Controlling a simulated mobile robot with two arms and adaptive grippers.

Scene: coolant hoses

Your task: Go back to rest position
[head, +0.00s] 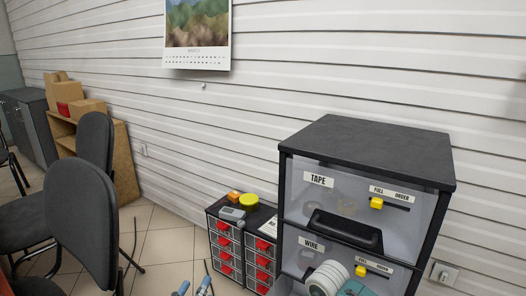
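Neither of my grippers can be made out in the head view. Two small blue-and-grey pieces (190,288) poke up at the bottom edge, left of centre. They are cut off by the frame, so I cannot tell what they are. A white ribbed round object (327,279) shows at the bottom, in front of the lower part of the black drawer cabinet (368,150). The cabinet has clear-fronted drawers labelled TAPE (319,180) and WIRE (311,246), with yellow sliders.
A small organizer (225,252) with red-handled drawers stands left of the cabinet, with a yellow round item (249,201) on top. Dark chairs (82,215) and a wooden shelf (122,160) with boxes are at the left. Tiled floor (165,245) is clear between.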

